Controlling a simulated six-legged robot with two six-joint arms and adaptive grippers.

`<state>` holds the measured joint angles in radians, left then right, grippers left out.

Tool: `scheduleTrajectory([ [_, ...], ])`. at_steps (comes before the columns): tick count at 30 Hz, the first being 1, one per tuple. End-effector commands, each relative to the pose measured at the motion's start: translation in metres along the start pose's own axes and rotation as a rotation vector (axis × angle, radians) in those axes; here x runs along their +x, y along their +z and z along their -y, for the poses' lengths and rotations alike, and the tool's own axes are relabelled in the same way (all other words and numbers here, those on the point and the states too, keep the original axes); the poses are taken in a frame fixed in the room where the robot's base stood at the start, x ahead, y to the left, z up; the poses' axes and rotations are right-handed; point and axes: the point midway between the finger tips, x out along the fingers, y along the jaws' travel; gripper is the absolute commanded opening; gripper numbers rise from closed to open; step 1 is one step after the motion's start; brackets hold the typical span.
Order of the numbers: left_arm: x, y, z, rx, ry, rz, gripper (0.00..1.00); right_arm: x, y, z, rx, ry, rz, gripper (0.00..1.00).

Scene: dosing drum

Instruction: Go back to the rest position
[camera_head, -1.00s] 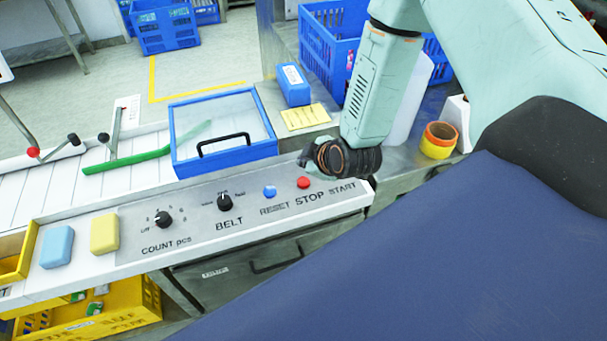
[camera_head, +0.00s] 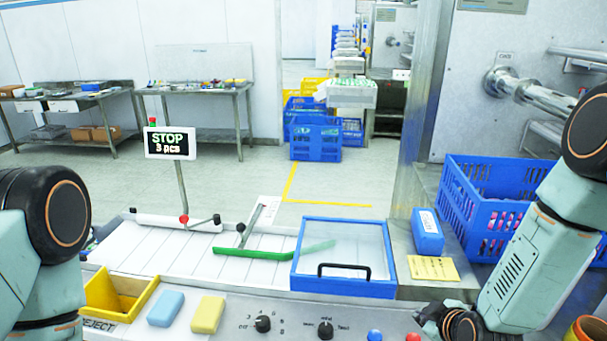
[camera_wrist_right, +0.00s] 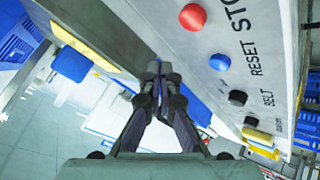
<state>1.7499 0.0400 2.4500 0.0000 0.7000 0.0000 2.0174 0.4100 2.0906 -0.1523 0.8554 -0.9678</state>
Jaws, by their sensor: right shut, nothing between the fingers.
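My right gripper (camera_head: 428,318) shows low at the right in the head view, by the right end of the control panel (camera_head: 225,327). In the right wrist view its fingers (camera_wrist_right: 158,72) are together with nothing between them. They are beside the panel's edge, near the red button (camera_wrist_right: 193,17) and blue button (camera_wrist_right: 220,62); I cannot tell the gap. My left arm (camera_head: 42,240) is at the left edge of the head view, with its gripper out of sight.
A blue crate (camera_head: 470,200), a small blue block (camera_head: 427,232) and a yellow note (camera_head: 433,268) are near my right arm. A display (camera_head: 170,143) reads "STOP 3 pcs".

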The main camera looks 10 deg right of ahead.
Motion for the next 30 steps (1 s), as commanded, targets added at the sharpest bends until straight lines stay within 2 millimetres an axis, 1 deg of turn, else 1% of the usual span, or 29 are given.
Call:
scheduleTrajectory([
  [2,0.000,0.000,0.000,0.000,0.000,0.000,0.73,-0.002,0.005,0.006,0.118,-0.016,0.020,0.00],
  [5,0.003,0.000,0.000,0.000,0.000,0.000,0.73,-0.010,0.019,0.030,0.302,-0.062,0.076,0.00],
  [8,0.019,0.000,0.000,0.000,0.000,0.000,0.73,-0.012,0.046,0.071,0.468,-0.113,0.163,0.00],
  [9,0.030,0.000,0.000,0.000,0.000,0.000,0.73,-0.012,0.061,0.092,0.521,-0.135,0.207,0.00],
  [13,0.055,0.000,0.000,0.000,0.000,0.001,0.73,-0.017,0.100,0.144,0.656,-0.177,0.333,0.00],
  [15,0.068,0.000,0.001,0.000,0.000,0.000,0.73,-0.020,0.120,0.168,0.700,-0.192,0.395,0.00],
  [21,0.105,0.000,0.001,0.000,0.000,0.000,0.73,-0.031,0.175,0.229,0.772,-0.220,0.562,0.00],
  [27,0.144,0.000,0.001,0.000,0.000,0.000,0.73,-0.040,0.226,0.280,0.742,-0.250,0.693,0.00],
  [30,0.160,0.000,0.001,0.000,0.000,0.000,0.73,-0.041,0.244,0.298,0.707,-0.267,0.731,0.00],
])
